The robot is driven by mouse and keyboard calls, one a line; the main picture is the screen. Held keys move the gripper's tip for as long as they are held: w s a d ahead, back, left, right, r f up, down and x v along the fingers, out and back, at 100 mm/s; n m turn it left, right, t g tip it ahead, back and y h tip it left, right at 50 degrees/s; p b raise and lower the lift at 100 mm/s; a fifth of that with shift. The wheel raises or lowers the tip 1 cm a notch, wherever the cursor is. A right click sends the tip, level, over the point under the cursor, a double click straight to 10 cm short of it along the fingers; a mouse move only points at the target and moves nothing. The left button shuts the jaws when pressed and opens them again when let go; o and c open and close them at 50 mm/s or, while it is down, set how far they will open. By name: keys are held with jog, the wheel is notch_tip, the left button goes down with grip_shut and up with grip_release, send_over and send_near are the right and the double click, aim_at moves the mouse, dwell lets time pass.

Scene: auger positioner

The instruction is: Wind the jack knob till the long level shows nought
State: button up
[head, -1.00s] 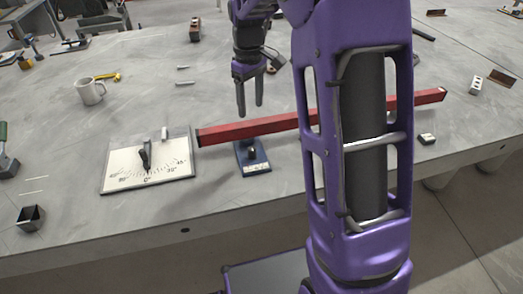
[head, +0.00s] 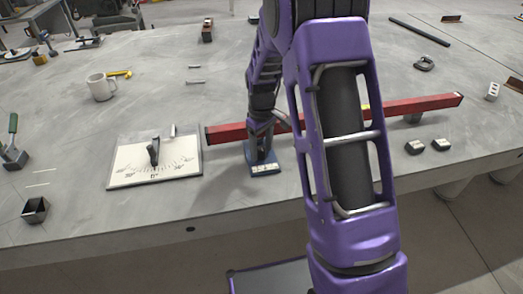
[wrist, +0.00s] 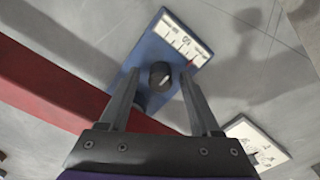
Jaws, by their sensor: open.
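The jack has a blue base (wrist: 143,48) with a white label strip and a round black knob (wrist: 160,75) bearing a light mark. In the head view the base (head: 265,168) sits under the long red level (head: 228,132), near its left end. My gripper (wrist: 161,78) is open, with its fingers apart on either side of the knob in the wrist view. I cannot tell whether they touch it. In the head view my gripper (head: 262,153) is low over the jack and hides the knob. A white scale board (head: 133,160) with a dark pointer (head: 154,151) lies to the left; its exact reading is too small to tell.
An open dark box (head: 35,210) is near the front left edge. Clear table surrounds the scale board's front.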

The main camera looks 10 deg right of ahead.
jog(key=shift+f, duration=0.3)
grip_shut()
jog(key=shift+m, duration=0.3)
